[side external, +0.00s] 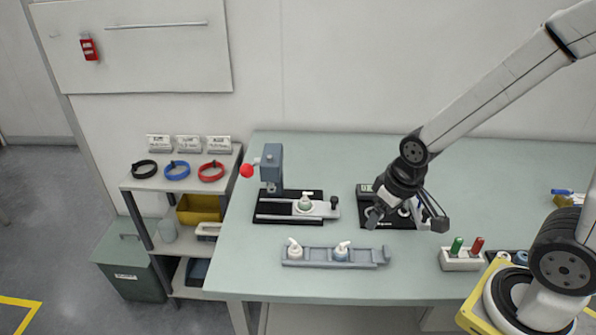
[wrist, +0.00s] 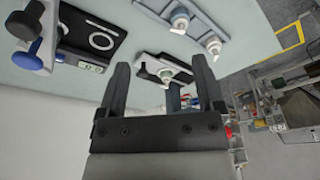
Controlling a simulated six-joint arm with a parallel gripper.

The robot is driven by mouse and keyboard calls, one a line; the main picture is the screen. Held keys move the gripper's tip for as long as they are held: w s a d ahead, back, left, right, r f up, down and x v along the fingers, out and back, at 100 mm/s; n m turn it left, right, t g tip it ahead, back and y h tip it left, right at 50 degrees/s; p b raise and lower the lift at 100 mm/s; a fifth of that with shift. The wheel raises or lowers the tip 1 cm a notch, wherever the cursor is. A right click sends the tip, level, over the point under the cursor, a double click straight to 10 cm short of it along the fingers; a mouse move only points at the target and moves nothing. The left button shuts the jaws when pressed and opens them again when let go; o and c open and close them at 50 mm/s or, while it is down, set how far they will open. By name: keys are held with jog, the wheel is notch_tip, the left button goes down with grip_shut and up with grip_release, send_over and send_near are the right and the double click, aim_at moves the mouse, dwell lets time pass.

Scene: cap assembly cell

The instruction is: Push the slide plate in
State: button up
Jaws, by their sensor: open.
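The grey slide plate (side external: 318,210) lies on a black base (side external: 268,212) below a blue-grey press head (side external: 271,165) with a red ball lever. It sticks out past the right end of the base. A white-topped part stands on it and a black knob (side external: 334,202) rises at its outer end. My gripper (side external: 406,221) is open and empty, to the right of the slide plate, above a second black fixture. In the wrist view my gripper (wrist: 162,69) has its fingers wide apart, with the slide plate (wrist: 178,74) showing beyond them, apart from both.
A grey rail (side external: 335,258) with two white-topped bottles lies in front. The second black fixture (side external: 367,204) is partly hidden by my gripper. A block with green and red pegs (side external: 461,261) stands to the right. A shelf (side external: 181,180) with coloured rings is at the left.

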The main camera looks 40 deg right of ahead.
jog(key=shift+c, duration=0.5)
jog(key=m+g, duration=0.1)
jog(key=g, duration=0.2)
send_over(335, 198)
jog(key=shift+f, duration=1.1)
jog(key=shift+f, duration=0.15)
jog(key=shift+f, duration=3.75)
jog(key=shift+c, duration=0.2)
grip_shut()
